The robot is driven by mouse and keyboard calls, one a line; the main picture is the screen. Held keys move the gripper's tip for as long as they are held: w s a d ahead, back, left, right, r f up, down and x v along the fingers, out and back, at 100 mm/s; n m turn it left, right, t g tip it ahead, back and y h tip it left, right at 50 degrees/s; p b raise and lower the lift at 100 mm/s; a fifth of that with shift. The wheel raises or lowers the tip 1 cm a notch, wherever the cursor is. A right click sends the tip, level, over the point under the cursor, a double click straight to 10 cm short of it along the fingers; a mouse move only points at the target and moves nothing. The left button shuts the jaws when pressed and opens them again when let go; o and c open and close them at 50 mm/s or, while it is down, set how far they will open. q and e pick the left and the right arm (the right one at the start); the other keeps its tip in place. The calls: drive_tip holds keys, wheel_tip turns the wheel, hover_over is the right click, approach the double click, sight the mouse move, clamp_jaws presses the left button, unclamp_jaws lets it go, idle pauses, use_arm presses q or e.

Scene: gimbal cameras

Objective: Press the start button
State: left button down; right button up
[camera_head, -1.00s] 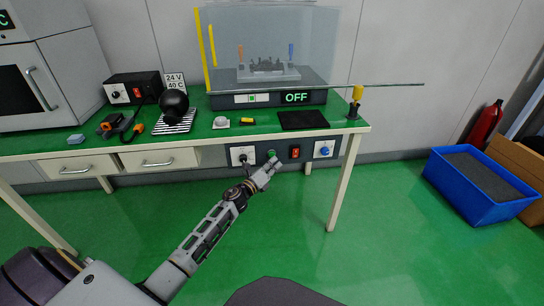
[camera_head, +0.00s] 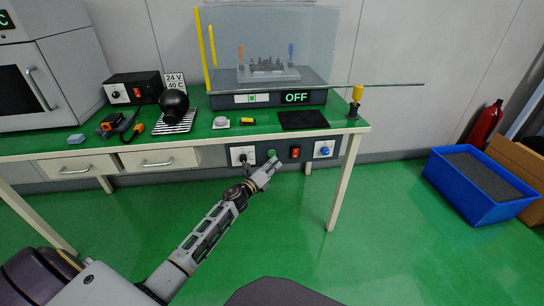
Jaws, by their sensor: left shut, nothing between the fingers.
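My left gripper (camera_head: 275,163) is shut and empty, just in front of the panel under the table's front edge. A green round button (camera_head: 271,153) on that panel shows just above the fingertips. I cannot tell whether they touch it. A red rocker switch (camera_head: 295,151) is to its right. Another small green button (camera_head: 252,98) is on the front of the glass-covered machine (camera_head: 225,101), beside a display (camera_head: 297,97) reading OFF. No label shows which button is start. My right gripper is out of view.
The green-topped table (camera_head: 210,147) carries a black power box (camera_head: 133,88), a black ball-shaped thing (camera_head: 173,102), a black mat (camera_head: 303,120) and a yellow-handled tool (camera_head: 356,98). A clear sheet (camera_head: 390,85) juts out at right. A blue crate (camera_head: 480,210) stands on the floor; floor between is clear.

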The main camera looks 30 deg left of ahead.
use_arm(q)
drive_tip(key=shift+w+a, duration=0.45)
drive_tip(key=shift+w, duration=0.25)
idle(1.2)
drive_tip(key=shift+s, duration=0.15)
drive_tip(key=shift+s+d, duration=0.45)
drive_tip(key=shift+s, duration=0.15)
drive_tip(key=shift+s+d, duration=0.1)
idle(0.5)
drive_tip(key=shift+s+d+p, duration=0.2)
drive_tip(key=shift+s+d, duration=0.45)
drive_tip(key=shift+s, duration=0.35)
drive_tip(key=shift+s+d+p, duration=0.15)
drive_tip(key=shift+s+d, duration=0.5)
drive_tip(key=shift+s, duration=0.35)
drive_tip(key=shift+n, duration=0.3)
